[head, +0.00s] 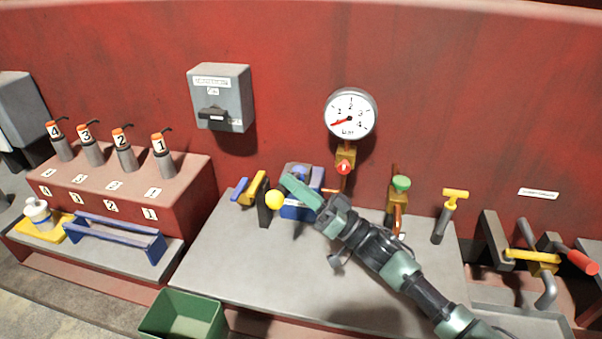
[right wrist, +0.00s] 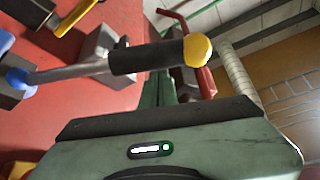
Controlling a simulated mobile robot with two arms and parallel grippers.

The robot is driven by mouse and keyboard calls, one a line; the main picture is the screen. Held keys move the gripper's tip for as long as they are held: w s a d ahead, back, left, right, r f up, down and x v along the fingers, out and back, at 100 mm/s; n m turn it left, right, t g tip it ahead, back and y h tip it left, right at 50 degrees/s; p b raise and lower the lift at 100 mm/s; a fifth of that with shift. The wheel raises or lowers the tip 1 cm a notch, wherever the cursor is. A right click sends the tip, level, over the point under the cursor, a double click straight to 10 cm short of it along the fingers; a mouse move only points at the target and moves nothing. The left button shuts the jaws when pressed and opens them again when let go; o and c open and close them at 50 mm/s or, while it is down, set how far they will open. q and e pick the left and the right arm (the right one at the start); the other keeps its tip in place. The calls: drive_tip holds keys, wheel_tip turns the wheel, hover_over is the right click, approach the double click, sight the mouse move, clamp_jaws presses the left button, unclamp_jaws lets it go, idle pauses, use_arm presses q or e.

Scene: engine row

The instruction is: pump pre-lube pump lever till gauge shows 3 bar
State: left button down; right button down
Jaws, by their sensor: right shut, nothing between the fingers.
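The pre-lube pump (head: 297,208) is a blue unit on the grey bench. Its lever has a black grip (head: 263,208) and a yellow ball end (head: 275,200). In the right wrist view the lever's black grip (right wrist: 146,57) and yellow ball (right wrist: 197,50) lie just beyond my gripper's green body. My right gripper (head: 300,191) is shut and empty beside the ball, partly covering the pump. Whether it touches the lever I cannot tell. The round white gauge (head: 351,113) has its red needle pointing lower left, below the 1 mark. My left gripper is not in view.
A green-knobbed valve (head: 401,185) and a yellow T-handle (head: 455,194) stand right of my arm. A grey switch box (head: 220,97) is on the red wall. Numbered oil cans (head: 163,155) stand at left. A green bin (head: 184,315) is below the bench.

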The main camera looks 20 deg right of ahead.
drive_tip(key=shift+a+f, duration=0.1)
drive_tip(key=shift+f, duration=0.15)
wheel_tip(320, 180, down, 9)
drive_tip(key=s+a+n+g+y+b, duration=0.1)
drive_tip(key=n+g+y+b, duration=0.3)
drive_tip(key=n+b, duration=0.5)
drive_tip(key=s+g+b, duration=0.1)
drive_tip(key=b, duration=0.2)
drive_tip(key=shift+a+n+y, duration=0.15)
drive_tip(key=shift+n+y, duration=0.25)
wheel_tip(320, 180, up, 4)
drive_tip(key=p, duration=0.4)
drive_tip(key=b+v, duration=0.3)
drive_tip(key=v, duration=0.7)
drive_tip(key=shift+s+d+b, duration=0.3)
drive_tip(key=shift+s+b, duration=0.1)
